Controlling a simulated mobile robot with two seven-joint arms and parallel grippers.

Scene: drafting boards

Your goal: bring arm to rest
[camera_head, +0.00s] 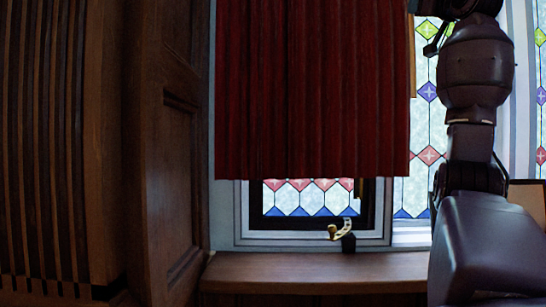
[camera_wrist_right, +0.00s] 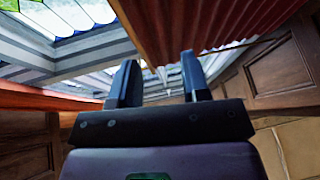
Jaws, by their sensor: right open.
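My right arm rises along the right side of the head view, in front of the stained-glass window (camera_head: 430,110). Its upper end runs out at the top edge, so the head view does not show the jaws clearly. In the right wrist view my right gripper (camera_wrist_right: 159,62) is open, its two dark fingers apart with nothing between them. Beyond the fingers are the red curtain (camera_wrist_right: 200,28) and the pale window frame (camera_wrist_right: 75,58). My left gripper is in neither view.
The red curtain (camera_head: 310,90) hangs over most of the window, left of my arm. A brass handle (camera_head: 340,230) sits below it, above a wooden sill (camera_head: 310,270). Dark wooden panelling (camera_head: 175,150) and vertical slats (camera_head: 45,140) fill the left.

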